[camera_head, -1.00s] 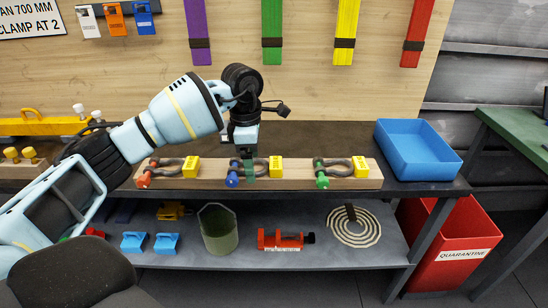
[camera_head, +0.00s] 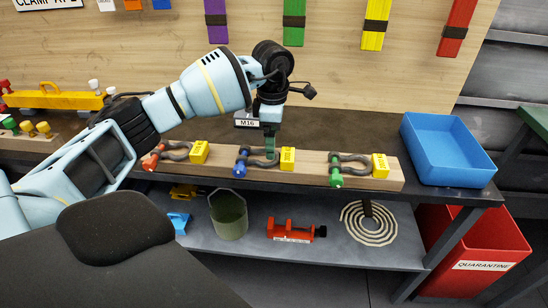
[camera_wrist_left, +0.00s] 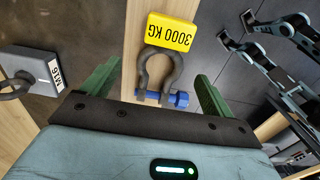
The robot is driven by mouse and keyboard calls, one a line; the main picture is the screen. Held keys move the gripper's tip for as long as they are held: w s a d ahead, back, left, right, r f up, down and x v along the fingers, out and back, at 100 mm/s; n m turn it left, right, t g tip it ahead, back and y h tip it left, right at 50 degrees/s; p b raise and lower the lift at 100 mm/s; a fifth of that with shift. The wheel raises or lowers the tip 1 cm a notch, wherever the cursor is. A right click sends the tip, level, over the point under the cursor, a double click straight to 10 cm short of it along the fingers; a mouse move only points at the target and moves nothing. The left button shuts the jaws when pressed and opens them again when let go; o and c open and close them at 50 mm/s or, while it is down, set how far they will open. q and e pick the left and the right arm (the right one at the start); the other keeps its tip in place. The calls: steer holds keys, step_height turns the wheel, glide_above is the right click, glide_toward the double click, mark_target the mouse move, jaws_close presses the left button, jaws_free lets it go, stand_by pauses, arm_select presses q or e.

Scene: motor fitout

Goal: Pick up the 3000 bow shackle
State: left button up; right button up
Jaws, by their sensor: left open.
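The 3000 bow shackle is the dark shackle with a blue pin (camera_head: 262,161) in the middle of the wooden block. Its yellow tag (camera_wrist_left: 171,32) reads 3000 KG in the left wrist view, where the dark bow (camera_wrist_left: 147,67) and blue pin (camera_wrist_left: 178,99) also show. My left gripper (camera_head: 270,150) is at the middle shackle, pointing down. In the left wrist view its green fingers (camera_wrist_left: 158,72) are open, one on each side of the shackle, with gaps visible. My right gripper is not in view.
Shackles with a red pin (camera_head: 150,162) and a green pin (camera_head: 336,180) lie on either side on the wooden block (camera_head: 313,172). An M16-labelled item (camera_wrist_left: 30,70) stands behind. A blue bin (camera_head: 447,150) is at the right. A red quarantine bin (camera_head: 465,245) stands below.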

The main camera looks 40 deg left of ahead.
arm_select(q)
steer(key=shift+s+d+f, duration=0.1)
steer(key=shift+f, duration=1.2)
steer(key=shift+d+f, duration=0.1)
steer(key=shift+f, duration=1.15)
steer(key=shift+r, duration=0.1)
steer(key=c, duration=1.5)
steer(key=shift+r, duration=0.1)
steer(key=shift+r, duration=0.25)
steer(key=r, duration=0.3)
steer(key=shift+s+d, duration=0.25)
steer(key=shift+s, duration=0.15)
steer(key=s+d+r, duration=0.1)
steer(key=s+d, duration=0.7)
steer(key=s, duration=0.4)
steer(key=shift+s, duration=0.4)
steer(key=shift+r, duration=0.1)
